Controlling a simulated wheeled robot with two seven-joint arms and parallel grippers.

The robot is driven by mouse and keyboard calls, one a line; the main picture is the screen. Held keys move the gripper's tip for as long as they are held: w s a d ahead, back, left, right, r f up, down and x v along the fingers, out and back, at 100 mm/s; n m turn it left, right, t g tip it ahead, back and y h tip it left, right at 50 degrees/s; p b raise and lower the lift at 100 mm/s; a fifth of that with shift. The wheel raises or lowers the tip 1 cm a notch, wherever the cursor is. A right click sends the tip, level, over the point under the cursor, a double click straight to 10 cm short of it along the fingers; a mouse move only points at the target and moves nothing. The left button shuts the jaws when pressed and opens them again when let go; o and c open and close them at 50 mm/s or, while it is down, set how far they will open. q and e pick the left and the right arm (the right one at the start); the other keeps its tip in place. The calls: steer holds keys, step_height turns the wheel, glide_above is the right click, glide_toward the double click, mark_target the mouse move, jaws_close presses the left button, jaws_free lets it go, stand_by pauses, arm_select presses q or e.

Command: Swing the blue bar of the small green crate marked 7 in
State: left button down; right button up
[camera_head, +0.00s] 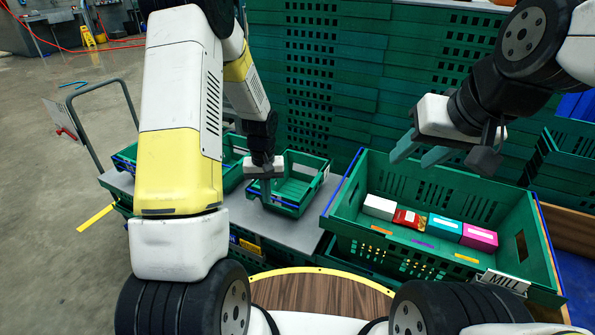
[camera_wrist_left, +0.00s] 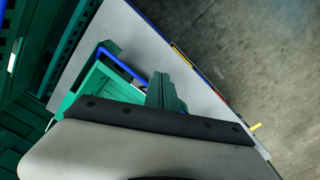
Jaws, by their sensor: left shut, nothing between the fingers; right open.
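A small green crate (camera_head: 311,183) stands on the grey cart top; I cannot read a 7 on it. Its blue bar (camera_head: 285,205) shows along the near side in the head view. In the left wrist view the crate (camera_wrist_left: 92,82) is partly hidden by my gripper body, and the blue bar (camera_wrist_left: 122,66) runs slantwise beside it. My left gripper (camera_head: 266,198) points down at the crate's near left side, shut and empty. Its fingers (camera_wrist_left: 165,95) are close to the bar; I cannot tell whether they touch it. My right gripper (camera_head: 420,155) is open above the large crate.
The large green crate (camera_head: 345,200) on the right holds several boxes and has a MILL label. Other small crates (camera_head: 232,165) stand left on the grey cart top (camera_head: 240,212), partly behind my left arm. Stacked green crates (camera_head: 345,70) form a wall behind.

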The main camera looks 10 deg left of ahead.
arm_select(q)
steer(key=shift+f, duration=0.2)
steer(key=shift+f, duration=0.65)
steer(key=shift+w+d, duration=0.1)
steer(key=shift+w, duration=0.2)
